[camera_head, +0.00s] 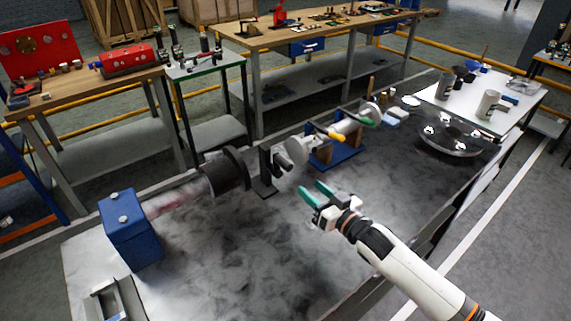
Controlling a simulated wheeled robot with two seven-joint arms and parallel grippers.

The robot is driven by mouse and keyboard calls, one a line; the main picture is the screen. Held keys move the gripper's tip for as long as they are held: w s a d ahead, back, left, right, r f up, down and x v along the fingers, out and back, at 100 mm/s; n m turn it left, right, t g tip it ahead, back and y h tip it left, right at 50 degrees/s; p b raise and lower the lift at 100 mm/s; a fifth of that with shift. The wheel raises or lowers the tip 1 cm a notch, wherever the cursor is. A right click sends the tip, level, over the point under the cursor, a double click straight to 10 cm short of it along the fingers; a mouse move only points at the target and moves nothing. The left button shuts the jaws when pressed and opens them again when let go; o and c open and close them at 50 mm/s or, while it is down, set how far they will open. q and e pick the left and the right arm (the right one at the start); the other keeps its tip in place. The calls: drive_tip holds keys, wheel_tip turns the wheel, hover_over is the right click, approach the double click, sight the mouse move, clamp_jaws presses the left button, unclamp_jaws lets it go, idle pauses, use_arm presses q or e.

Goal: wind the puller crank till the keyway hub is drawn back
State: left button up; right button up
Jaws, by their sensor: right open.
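My right gripper (311,189) is open and empty above the middle of the grey bench, its two teal fingertips apart and pointing up and left. A crank-like part with a yellow arm and dark grip (327,132) sits on the puller assembly behind it, on a blue stand (335,156). The gripper is in front of this assembly and apart from it. A pale round hub-like part (298,153) is at the assembly's left end; its keyway cannot be made out. My left gripper is not in view.
A blue block (130,232) carries a shaft toward a black disc (225,170) on the left. A black upright bracket (264,172) stands beside the disc. A round metal tray (450,133) and a white side table (490,98) are at right. The bench front is largely clear.

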sight(285, 164)
drive_tip(key=x, duration=0.8)
drive_tip(key=p+x, duration=0.1)
drive_tip(key=x, duration=0.3)
drive_tip(key=shift+w+a+r, duration=0.1)
drive_tip(key=shift+w+r, duration=0.05)
drive_tip(key=shift+r, duration=0.2)
drive_tip(key=shift+c, duration=0.5)
clamp_jaws()
